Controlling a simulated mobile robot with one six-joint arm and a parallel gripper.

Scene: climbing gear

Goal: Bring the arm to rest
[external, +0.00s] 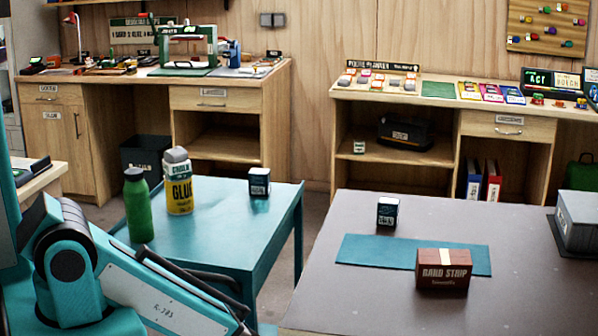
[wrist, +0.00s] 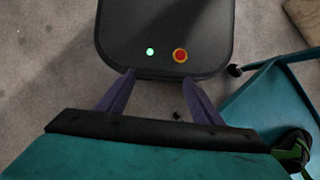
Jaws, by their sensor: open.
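My arm (external: 150,285) shows at the lower left of the external view, folded low beside the teal table; its gripper end is out of that frame. In the wrist view my gripper (wrist: 158,88) points down with its two purple fingers spread apart and nothing between them. Below the fingers is a dark rounded panel with a green light and a red-and-yellow button, which looks like part of my own base, over grey floor.
A teal table (external: 225,235) holds a green bottle (external: 138,205), a glue bottle (external: 178,182) and a dark box (external: 259,182). A grey table (external: 340,300) at right holds a blue mat (external: 370,255), a brown "HARD STRIP" box (external: 442,271), another dark box (external: 387,212) and a grey case (external: 580,222).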

